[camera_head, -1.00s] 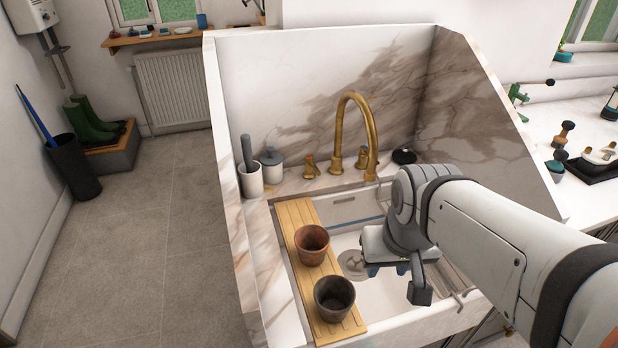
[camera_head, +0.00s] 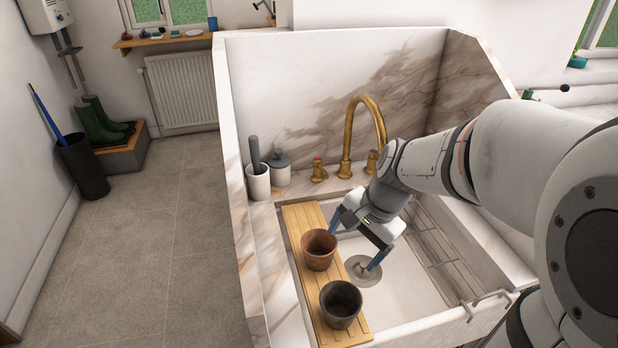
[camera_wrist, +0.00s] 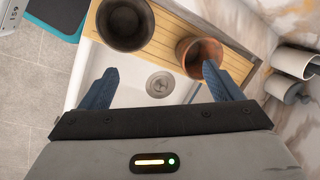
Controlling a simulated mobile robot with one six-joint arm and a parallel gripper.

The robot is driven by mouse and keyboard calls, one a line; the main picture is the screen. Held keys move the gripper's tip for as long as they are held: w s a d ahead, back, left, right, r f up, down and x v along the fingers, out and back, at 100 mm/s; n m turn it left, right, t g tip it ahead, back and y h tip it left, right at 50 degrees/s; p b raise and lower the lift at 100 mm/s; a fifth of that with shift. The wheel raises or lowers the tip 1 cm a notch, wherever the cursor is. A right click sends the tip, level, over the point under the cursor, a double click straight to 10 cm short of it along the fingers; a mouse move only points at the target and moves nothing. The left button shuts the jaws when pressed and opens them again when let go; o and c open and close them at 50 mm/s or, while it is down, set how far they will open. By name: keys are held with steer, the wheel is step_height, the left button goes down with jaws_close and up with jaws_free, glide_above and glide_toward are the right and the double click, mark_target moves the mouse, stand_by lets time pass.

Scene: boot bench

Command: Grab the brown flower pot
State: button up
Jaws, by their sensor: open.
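The brown flower pot (camera_head: 319,251) is a reddish-brown, empty pot standing upright on a wooden board across the left of the sink. It also shows in the wrist view (camera_wrist: 199,54), ahead of the right finger. A dark grey pot (camera_head: 340,306) stands nearer the front on the same board, and it shows in the wrist view (camera_wrist: 125,24). My gripper (camera_head: 354,245) is open and empty, over the sink just right of the brown pot. In the wrist view its blue fingers (camera_wrist: 157,88) are spread, with the drain between them; the right fingertip is close to the brown pot, contact unclear.
The wooden board (camera_head: 300,220) spans the sink (camera_head: 405,300). A gold faucet (camera_head: 349,140) rises at the back. A white cup with a grey handle (camera_head: 258,181) and a lidded jar (camera_head: 280,170) stand at the back left.

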mark_target(315, 248)
steer(key=shift+o, duration=1.4)
steer(key=w+a+f+m+y, duration=0.1)
steer(key=w+f+m, duration=0.5)
steer(key=w+m, duration=0.1)
steer(key=w+a+f+m+y+b, duration=0.1)
steer(key=w+f+m, duration=0.2)
steer(key=shift+w+a+m+y, duration=0.25)
steer(key=shift+a+m+y, duration=0.05)
steer(key=shift+m, duration=0.1)
steer(key=x, duration=0.8)
steer(key=shift+a+r+b, duration=0.15)
steer(key=shift+a+b, duration=0.05)
steer(key=shift+b, duration=0.1)
steer(key=c, duration=1)
steer(key=shift+r, duration=0.1)
steer(key=shift+c, duration=0.2)
